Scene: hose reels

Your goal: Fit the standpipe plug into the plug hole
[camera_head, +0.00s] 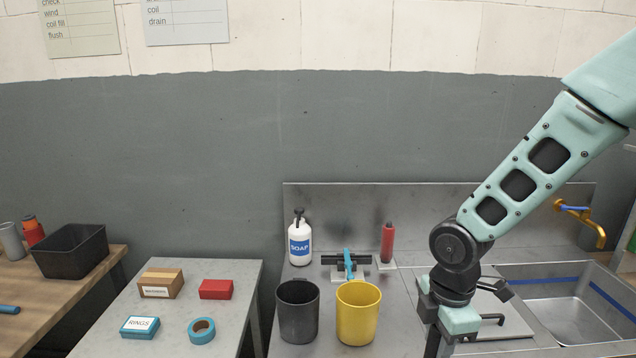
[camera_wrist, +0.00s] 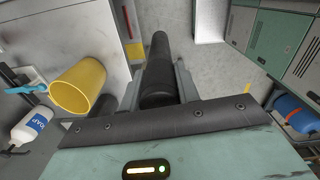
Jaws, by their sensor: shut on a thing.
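My gripper (camera_head: 455,318) is at the lower right of the head view, in front of the sink unit. In the wrist view its two fingers stand on either side of a long dark cylinder, which I take for the standpipe plug (camera_wrist: 156,65), and are shut on it. The plug points away from the wrist, over the floor in that view. The sink basin (camera_head: 568,312) is to the right of my gripper. I cannot make out the plug hole in either view.
A yellow cup (camera_head: 358,314) and a dark cup (camera_head: 297,312) stand left of my gripper, with a soap bottle (camera_head: 299,240) and a red cylinder (camera_head: 387,243) behind. A brass tap (camera_head: 585,222) overhangs the basin. A grey table (camera_head: 180,300) with small boxes is left.

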